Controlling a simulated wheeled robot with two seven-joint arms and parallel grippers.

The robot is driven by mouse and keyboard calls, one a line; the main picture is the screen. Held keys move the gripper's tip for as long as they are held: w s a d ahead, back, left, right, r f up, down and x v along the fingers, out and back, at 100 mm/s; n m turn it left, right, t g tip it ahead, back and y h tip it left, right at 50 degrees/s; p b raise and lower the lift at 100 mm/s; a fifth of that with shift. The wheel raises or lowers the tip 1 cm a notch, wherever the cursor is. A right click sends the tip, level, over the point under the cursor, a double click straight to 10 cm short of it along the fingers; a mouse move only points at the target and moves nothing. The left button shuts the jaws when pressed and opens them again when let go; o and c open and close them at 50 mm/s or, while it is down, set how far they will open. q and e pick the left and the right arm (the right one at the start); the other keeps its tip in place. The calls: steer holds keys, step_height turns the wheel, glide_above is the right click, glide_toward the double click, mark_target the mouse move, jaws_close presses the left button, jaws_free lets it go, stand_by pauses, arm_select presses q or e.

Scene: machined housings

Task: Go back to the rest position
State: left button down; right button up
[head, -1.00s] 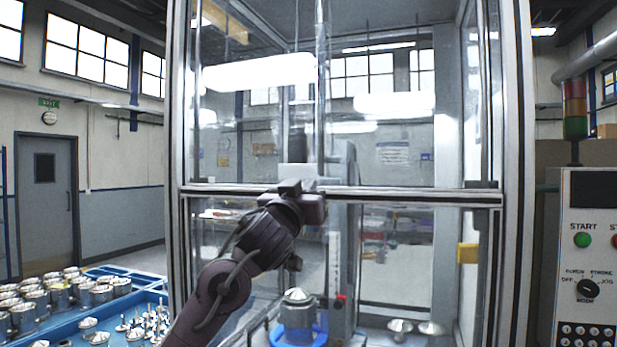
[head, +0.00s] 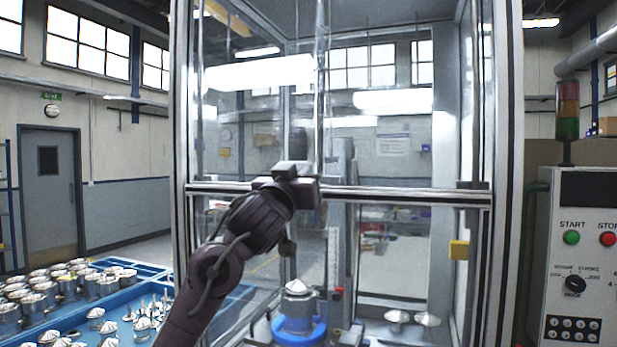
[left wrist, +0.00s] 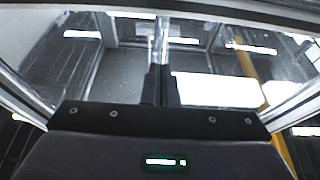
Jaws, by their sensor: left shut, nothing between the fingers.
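My left arm comes in from the lower middle of the head view. Its gripper (head: 293,170) is raised in front of the glass enclosure, near the horizontal door rail (head: 405,195). Whether it touches the rail cannot be told. In the left wrist view the two dark fingers (left wrist: 160,86) are together, with nothing between them. My right gripper is in neither view.
Behind the glass, a metal part with a cone top (head: 297,300) sits in a blue ring fixture (head: 290,338). Two cone-topped parts (head: 428,319) stand to its right. A control panel (head: 590,250) is at right. Blue trays (head: 75,322) of metal parts are at left.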

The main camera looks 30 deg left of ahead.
arm_select(q)
steer(key=a+f+b+v, duration=0.1)
steer(key=b+v, duration=0.1)
steer(key=v, duration=0.4)
steer(key=d+f+m+g+h, duration=0.1)
steer(key=d+f+g, duration=0.2)
steer(key=f, duration=0.9)
steer(key=d+f+m+g+h, duration=0.1)
steer(key=d+f+g, duration=0.25)
steer(key=f, duration=0.95)
steer(key=d+f+m+g+h, duration=0.15)
steer(key=d+f, duration=0.25)
steer(key=f, duration=0.8)
steer(key=s+d+f+m+g+h, duration=0.1)
steer(key=s+d+f+g, duration=0.35)
steer(key=s+f, duration=0.7)
steer(key=s+d+f+g+h, duration=0.1)
steer(key=s+d+f+g, duration=0.35)
steer(key=s+f, duration=0.75)
step_height(320, 180, down, 29)
steer(key=a+g, duration=0.1)
steer(key=g, duration=0.1)
steer(key=s+a+f, duration=0.2)
steer(key=s+f, duration=0.7)
steer(key=s, duration=0.1)
steer(key=s+a+f+g, duration=0.1)
steer(key=s+a+f, duration=0.1)
steer(key=s+f, duration=0.7)
steer(key=shift+s+f, duration=0.25)
steer(key=shift+s, duration=0.45)
